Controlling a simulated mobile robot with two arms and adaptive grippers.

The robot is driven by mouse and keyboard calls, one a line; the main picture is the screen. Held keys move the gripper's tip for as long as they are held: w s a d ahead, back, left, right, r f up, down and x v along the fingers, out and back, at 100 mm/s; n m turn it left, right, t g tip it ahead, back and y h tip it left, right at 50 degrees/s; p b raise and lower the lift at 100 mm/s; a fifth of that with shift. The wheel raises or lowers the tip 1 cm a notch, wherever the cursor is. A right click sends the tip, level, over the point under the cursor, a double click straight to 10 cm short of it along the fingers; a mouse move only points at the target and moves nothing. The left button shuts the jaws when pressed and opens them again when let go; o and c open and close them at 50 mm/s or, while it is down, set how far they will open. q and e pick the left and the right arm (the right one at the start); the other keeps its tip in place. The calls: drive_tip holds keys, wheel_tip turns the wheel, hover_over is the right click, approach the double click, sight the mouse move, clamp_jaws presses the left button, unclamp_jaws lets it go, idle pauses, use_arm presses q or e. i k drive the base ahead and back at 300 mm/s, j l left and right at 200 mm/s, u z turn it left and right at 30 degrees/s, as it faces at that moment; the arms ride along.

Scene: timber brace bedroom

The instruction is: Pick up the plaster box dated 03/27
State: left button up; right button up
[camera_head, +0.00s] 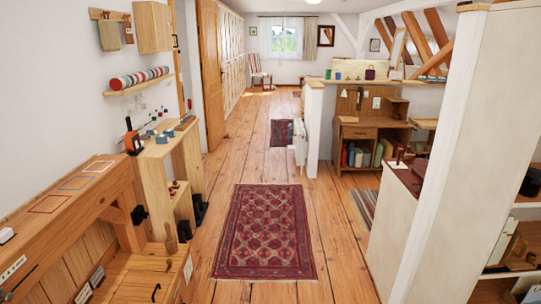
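No plaster box with a readable 03/27 date can be picked out. A small white item (6,235) lies at the left edge on the wooden bench top; any print on it is too small to read. Small blue items (150,134) sit on top of the narrow wooden shelf unit at the left, too small to identify. Neither of my grippers shows in the head view.
A wooden bench (45,215) with coloured outlined rectangles runs along the left. A red patterned rug (265,230) lies on the open plank floor ahead. A white partition (455,150) and shelving stand close at the right. A desk (365,135) stands farther back.

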sight(160, 140)
drive_tip(key=i+l+u, duration=0.1)
drive_tip(key=i, duration=2.35)
